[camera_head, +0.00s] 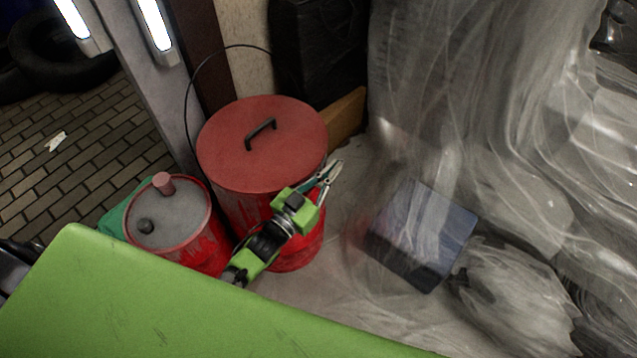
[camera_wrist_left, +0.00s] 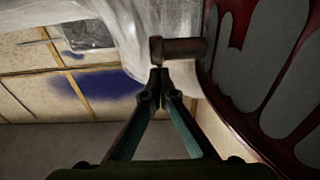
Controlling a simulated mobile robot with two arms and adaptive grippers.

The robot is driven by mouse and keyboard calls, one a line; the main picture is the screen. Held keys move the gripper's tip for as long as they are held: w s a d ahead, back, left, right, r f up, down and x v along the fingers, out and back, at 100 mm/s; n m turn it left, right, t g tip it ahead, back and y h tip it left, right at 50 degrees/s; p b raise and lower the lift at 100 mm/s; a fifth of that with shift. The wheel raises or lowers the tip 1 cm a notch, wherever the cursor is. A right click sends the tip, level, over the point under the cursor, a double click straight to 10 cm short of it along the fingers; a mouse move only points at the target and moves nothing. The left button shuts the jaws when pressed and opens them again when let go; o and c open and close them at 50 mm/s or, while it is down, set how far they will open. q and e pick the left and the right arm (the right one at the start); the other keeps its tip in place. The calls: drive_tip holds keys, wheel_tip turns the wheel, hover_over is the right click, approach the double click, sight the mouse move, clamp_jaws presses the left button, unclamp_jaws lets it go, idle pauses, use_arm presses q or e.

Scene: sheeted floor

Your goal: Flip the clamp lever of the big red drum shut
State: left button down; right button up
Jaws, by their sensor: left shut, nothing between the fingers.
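The big red drum (camera_head: 235,206) stands in the middle of the head view. Its flat red lid (camera_head: 225,150) carries a black handle. My left gripper (camera_head: 335,170) is at the drum's right side, near the lid's rim, with its fingers together and empty. In the left wrist view the shut fingertips (camera_wrist_left: 158,78) are just below a short reddish-brown bar, which looks like the clamp lever (camera_wrist_left: 183,48). The bar sticks out beside the drum wall (camera_wrist_left: 270,70). I cannot tell whether the fingertips touch it. The lever cannot be made out in the head view. My right gripper is not in view.
A smaller red drum with a grey top (camera_head: 175,225) stands left of the big one. A dark box (camera_head: 422,235) lies to the right under clear sheeting (camera_head: 500,150). A black cable (camera_head: 188,90) loops behind the drum. The sheeted floor between drum and box is open.

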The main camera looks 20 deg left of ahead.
use_arm(q)
drive_tip(key=shift+w+d+f, duration=0.2)
drive_tip(key=shift+w+f, duration=0.15)
drive_tip(key=shift+w, duration=0.2)
drive_tip(key=shift+w+f, duration=0.15)
drive_tip(key=shift+w, duration=0.05)
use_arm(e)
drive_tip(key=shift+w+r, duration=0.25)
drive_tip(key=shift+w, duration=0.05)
use_arm(q)
drive_tip(key=shift+d+f, duration=0.1)
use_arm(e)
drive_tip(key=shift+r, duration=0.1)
use_arm(q)
drive_tip(key=shift+w, duration=0.1)
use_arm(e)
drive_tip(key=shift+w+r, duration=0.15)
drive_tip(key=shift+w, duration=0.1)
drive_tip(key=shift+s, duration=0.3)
use_arm(q)
drive_tip(key=v, duration=1.2)
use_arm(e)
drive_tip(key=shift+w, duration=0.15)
